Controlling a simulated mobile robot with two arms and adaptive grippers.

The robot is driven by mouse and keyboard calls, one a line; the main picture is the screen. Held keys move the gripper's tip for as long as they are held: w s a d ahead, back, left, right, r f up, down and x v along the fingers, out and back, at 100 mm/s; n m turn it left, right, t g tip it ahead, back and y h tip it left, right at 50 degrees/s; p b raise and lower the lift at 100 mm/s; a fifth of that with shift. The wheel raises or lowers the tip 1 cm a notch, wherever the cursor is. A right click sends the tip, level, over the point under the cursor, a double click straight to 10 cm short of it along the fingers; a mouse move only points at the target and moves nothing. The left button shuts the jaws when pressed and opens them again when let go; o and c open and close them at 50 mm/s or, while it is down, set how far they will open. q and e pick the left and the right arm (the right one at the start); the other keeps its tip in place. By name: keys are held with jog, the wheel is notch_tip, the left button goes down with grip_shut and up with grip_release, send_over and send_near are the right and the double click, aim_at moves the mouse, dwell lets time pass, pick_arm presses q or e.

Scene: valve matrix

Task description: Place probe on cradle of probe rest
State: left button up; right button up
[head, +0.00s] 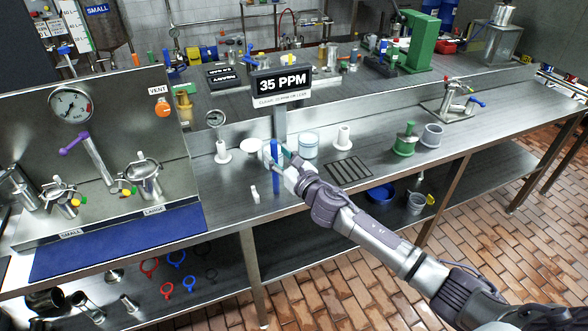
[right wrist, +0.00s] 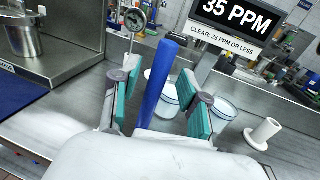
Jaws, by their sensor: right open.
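The probe appears to be the upright blue stick (head: 275,172) in front of the 35 PPM display post; its lower end is hard to make out. In the right wrist view the blue stick (right wrist: 158,90) rises between my teal finger pads, with gaps on both sides. My right gripper (head: 281,160) is open around it. No cradle can be clearly told as the probe rest. A small white piece (head: 255,194) lies on the bench just left of the stick. My left gripper is not in view.
The 35 PPM display (head: 281,86) stands behind my gripper. A clear cup (head: 308,145), a white post (head: 343,138) and a dark slotted grate (head: 349,169) are to the right. The valve panel (head: 120,85) with a blue mat (head: 120,243) is at left. Bench between mat and stick is mostly bare.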

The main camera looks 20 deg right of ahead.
jog(key=b+v, duration=0.1)
jog(key=v, duration=1.1)
jog(key=shift+b, duration=0.4)
jog(key=shift+f, duration=0.1)
jog(key=s+d+f+m+g+h, duration=0.1)
jog(key=d+f+m+g+h, duration=0.15)
jog(key=f+m, duration=0.45)
jog(key=d+f+m+g+h, duration=0.1)
jog(key=d+f+m, duration=0.2)
jog(key=f, duration=0.9)
jog(key=s+d+f+m+g+h, duration=0.1)
jog(key=s+f+m+g, duration=0.2)
jog(key=s+f+m, duration=0.6)
jog(key=s+d+f+m+g+h, duration=0.15)
jog(key=s+f, duration=0.25)
jog(key=f, duration=0.9)
jog(key=s+a+f+m+g, duration=0.2)
jog(key=s+f+m, duration=0.3)
jog(key=s, duration=0.6)
jog(key=s+a+f+m+g+y, duration=0.1)
jog(key=s+a+f+m+g, duration=0.2)
jog(key=s, duration=0.9)
jog(key=s+a+f+m+g, duration=0.2)
jog(key=s+f+m, duration=0.6)
jog(key=s, duration=0.4)
jog(key=shift+a+f+g+y, duration=0.15)
jog(key=shift+f+g+y, duration=0.15)
jog(key=shift+f+g, duration=0.4)
